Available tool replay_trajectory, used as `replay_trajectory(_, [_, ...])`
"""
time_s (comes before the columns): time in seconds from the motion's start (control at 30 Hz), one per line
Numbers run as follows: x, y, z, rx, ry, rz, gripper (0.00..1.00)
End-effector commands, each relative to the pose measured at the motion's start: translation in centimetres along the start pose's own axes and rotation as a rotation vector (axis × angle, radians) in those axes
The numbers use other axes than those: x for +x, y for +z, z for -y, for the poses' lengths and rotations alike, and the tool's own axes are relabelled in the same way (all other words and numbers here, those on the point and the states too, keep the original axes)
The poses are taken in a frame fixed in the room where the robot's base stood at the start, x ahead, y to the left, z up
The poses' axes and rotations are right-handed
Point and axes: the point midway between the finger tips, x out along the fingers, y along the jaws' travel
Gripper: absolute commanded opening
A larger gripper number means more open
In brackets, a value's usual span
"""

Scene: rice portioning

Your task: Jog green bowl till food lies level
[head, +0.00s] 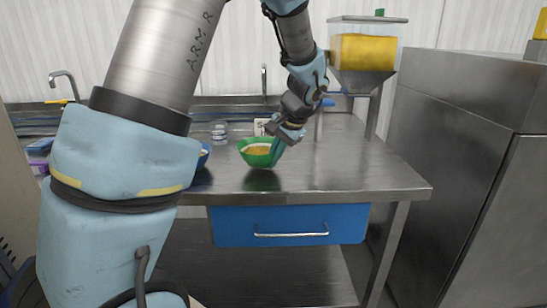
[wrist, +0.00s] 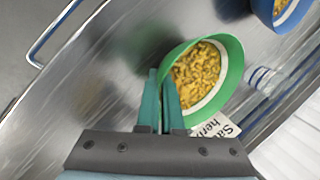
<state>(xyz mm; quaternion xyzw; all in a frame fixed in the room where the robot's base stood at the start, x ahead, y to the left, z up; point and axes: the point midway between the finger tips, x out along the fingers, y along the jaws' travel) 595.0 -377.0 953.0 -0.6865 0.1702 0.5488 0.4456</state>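The green bowl (head: 262,160) is upright near the middle of the steel table, and it also shows in the wrist view (wrist: 234,65). Yellow food (wrist: 197,72) lies in it, heaped toward the side by my fingers and the upper wall. A bare white strip of inner wall shows on the lower right side in the wrist view. My gripper (head: 277,150) is at the bowl's right side in the head view. Its two teal fingers (wrist: 162,95) are close together with the bowl's rim between them. I cannot tell whether the bowl touches the table.
A blue bowl (wrist: 287,14) with food stands beside the green one, mostly behind my arm in the head view. A clear container (head: 219,132) and a lettered card (wrist: 216,127) are behind. A yellow-filled hopper (head: 362,53) stands back right. The table's front right (head: 350,180) is clear.

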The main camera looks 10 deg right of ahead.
Motion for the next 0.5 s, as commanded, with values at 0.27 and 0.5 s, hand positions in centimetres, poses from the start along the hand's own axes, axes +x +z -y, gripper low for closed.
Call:
replay_trajectory(0.27, [0.74, 0.01, -0.34, 0.0, 0.0, -0.001, 0.0])
replay_trajectory(0.5, [0.9, 0.03, -0.42, 0.0, 0.0, 0.0, 0.0])
